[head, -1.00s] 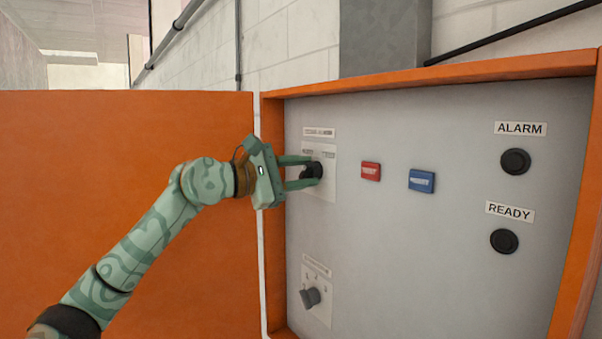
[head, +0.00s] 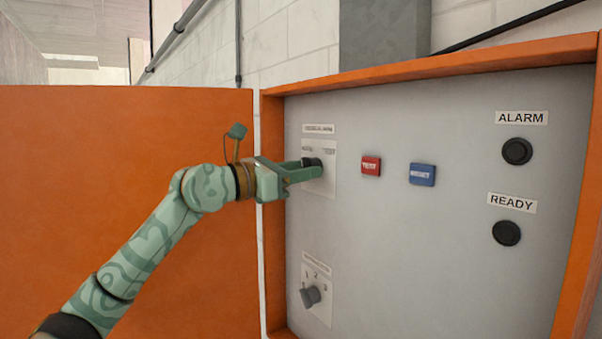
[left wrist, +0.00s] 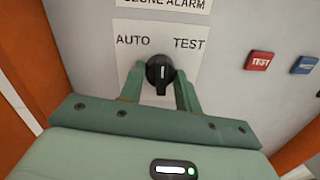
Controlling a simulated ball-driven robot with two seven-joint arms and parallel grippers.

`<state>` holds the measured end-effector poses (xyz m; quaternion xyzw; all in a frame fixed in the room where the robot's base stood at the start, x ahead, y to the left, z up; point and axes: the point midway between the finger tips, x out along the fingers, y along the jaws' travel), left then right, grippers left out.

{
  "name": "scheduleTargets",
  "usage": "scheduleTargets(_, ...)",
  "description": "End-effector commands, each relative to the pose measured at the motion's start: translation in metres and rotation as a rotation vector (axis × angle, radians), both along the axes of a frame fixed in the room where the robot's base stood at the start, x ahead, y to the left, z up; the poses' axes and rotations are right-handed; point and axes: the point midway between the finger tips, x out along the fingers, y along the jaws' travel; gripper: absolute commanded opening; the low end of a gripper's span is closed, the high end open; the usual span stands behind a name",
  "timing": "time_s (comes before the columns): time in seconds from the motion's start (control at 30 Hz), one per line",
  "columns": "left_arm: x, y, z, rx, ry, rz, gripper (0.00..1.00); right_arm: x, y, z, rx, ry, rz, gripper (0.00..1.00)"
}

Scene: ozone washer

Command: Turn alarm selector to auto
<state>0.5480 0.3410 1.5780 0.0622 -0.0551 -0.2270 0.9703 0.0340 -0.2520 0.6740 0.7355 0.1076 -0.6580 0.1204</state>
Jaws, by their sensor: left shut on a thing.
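The alarm selector is a black knob (head: 311,162) on a white plate under the ozone alarm label, at the panel's upper left. In the left wrist view the knob (left wrist: 160,74) sits below and between the words AUTO on the left and TEST on the right. Its white mark stands nearly upright, between the two words. My left gripper (head: 314,169) is shut on the knob, with one green finger on each side of it. The fingers also show in the left wrist view (left wrist: 159,84). My right gripper is not in view.
A red TEST button (head: 371,166) and a blue RESET button (head: 422,174) are right of the selector. A second knob (head: 311,296) with numbers is below. Black ALARM (head: 517,151) and READY (head: 507,232) lamps are at right. The orange door (head: 120,190) stands open at left.

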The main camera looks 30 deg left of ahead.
Motion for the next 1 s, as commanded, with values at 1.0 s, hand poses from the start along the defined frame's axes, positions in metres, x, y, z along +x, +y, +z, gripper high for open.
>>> scheduleTargets(1.0,-0.0009,-0.0006,0.0005,-0.670,0.274,0.002,0.10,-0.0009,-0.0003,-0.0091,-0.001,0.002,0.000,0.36)
